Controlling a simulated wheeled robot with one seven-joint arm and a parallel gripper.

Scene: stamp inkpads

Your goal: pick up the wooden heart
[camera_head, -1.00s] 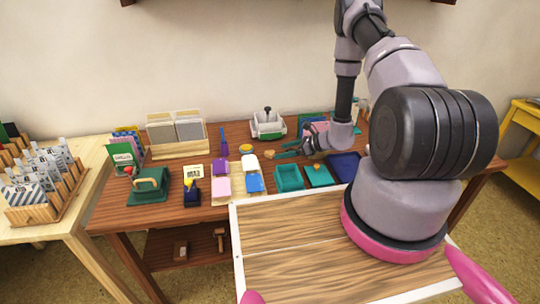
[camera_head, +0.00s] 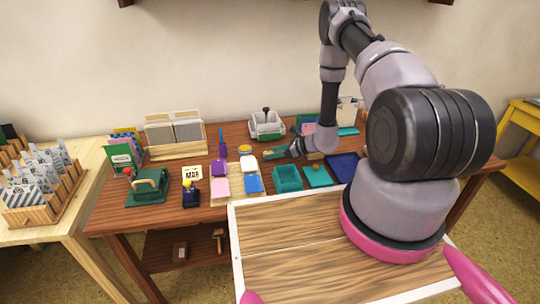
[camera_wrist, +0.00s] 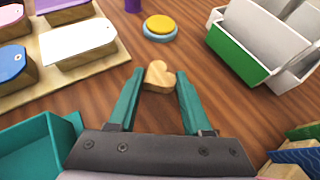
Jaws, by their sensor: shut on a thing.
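The wooden heart (camera_wrist: 158,76) is small and light brown. In the wrist view it sits between the teal fingertips of my gripper (camera_wrist: 160,80), low over the brown table. My gripper is shut on it, with a finger on each side. In the head view my gripper (camera_head: 268,154) is over the middle of the table, and I cannot make out the heart there.
A round yellow and blue inkpad (camera_wrist: 161,27) lies just beyond the heart. A wooden board with colored stamps (camera_wrist: 70,67) is to the left, beside a teal tray (camera_wrist: 35,150). A white and green box (camera_wrist: 240,50) stands at right.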

